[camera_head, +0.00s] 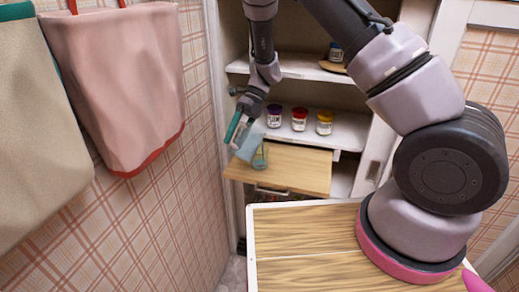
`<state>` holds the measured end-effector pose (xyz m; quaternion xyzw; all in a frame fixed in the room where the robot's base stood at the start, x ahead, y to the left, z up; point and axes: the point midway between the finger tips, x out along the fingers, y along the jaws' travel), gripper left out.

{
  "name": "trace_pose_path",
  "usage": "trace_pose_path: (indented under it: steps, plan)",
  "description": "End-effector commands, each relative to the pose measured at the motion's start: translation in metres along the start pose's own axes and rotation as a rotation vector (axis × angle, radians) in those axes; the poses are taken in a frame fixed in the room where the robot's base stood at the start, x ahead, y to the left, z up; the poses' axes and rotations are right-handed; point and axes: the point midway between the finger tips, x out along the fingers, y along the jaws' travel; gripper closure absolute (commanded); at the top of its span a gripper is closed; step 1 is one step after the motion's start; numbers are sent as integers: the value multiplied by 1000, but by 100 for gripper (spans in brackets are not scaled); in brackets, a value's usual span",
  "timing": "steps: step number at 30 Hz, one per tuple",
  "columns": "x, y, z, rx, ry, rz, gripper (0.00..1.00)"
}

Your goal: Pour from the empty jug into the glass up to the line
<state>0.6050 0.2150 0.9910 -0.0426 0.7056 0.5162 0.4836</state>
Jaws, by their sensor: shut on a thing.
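My gripper (236,128) is shut on a pale blue see-through jug (249,146) in the head view. The jug is tilted, above and a little left of the glass. The glass (260,160) is small, clear and greenish. It stands upright on a light wooden pull-out board (300,172) in front of the cupboard. The jug overlaps the glass's upper part in this view, so I cannot tell whether they touch. The line on the glass and any liquid are too small to make out.
Another jar (335,53) is on the shelf above. Two cloth bags hang on the left wall, one pink (115,85). The board's right side is clear.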

Motion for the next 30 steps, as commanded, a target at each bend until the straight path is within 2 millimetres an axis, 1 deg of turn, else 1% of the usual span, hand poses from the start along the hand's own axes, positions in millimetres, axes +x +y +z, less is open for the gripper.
trace_pose_path:
  steps: [30]
  plan:
    - [-2,0,0,0,0,29,100]
